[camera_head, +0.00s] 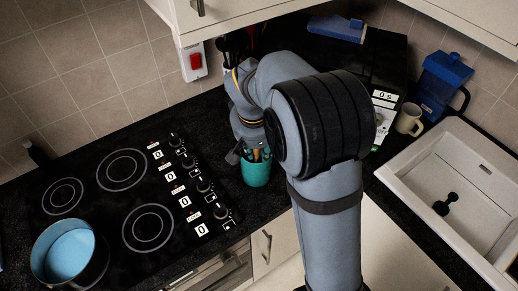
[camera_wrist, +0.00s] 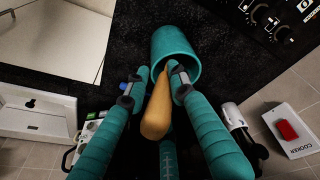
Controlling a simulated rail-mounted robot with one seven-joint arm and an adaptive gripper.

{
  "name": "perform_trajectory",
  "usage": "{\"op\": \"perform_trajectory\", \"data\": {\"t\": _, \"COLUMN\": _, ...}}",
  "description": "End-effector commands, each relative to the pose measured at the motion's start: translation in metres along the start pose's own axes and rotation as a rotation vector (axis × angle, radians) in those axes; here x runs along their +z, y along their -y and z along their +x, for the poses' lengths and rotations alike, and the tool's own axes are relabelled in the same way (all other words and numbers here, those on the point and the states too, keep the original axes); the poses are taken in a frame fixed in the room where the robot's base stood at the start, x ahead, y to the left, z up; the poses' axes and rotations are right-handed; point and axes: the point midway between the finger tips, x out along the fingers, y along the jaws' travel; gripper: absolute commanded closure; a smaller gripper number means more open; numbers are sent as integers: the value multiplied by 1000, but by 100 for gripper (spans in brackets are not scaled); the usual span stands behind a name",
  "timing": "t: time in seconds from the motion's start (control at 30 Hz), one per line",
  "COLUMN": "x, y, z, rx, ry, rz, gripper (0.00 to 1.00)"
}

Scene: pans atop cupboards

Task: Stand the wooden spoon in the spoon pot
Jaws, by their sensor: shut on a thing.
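The teal spoon pot (camera_head: 257,174) stands on the dark worktop just right of the hob, partly hidden by my arm; in the wrist view its open rim and side (camera_wrist: 176,42) show just beyond my fingertips. My gripper (camera_wrist: 153,81) is shut on the wooden spoon (camera_wrist: 156,112). The spoon's broad rounded end is toward the camera and its narrow part runs to the pot's rim. I cannot tell whether its tip is inside the pot. In the head view my gripper (camera_head: 248,154) is at the pot's mouth, mostly hidden by my arm.
The black hob (camera_head: 125,195) lies left, with a blue-lined pan (camera_head: 68,252) at its front left. A cream mug (camera_head: 409,119), a blue jug (camera_head: 441,82) and the white sink (camera_head: 455,190) are right. A red cooker switch (camera_head: 195,61) is on the wall. Cupboards overhang the back.

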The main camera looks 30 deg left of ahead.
Motion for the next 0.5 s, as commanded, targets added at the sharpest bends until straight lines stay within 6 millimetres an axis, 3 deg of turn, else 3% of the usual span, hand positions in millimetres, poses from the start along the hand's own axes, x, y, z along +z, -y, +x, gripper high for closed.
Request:
{"op": "perform_trajectory", "data": {"t": 0.1, "x": 0, "y": 0, "z": 0, "rx": 0, "ry": 0, "rz": 0, "gripper": 100}}
{"op": "perform_trajectory", "data": {"t": 0.13, "x": 0, "y": 0, "z": 0, "rx": 0, "ry": 0, "rz": 0, "gripper": 76}}
{"op": "perform_trajectory", "data": {"t": 0.5, "x": 0, "y": 0, "z": 0, "rx": 0, "ry": 0, "rz": 0, "gripper": 54}}
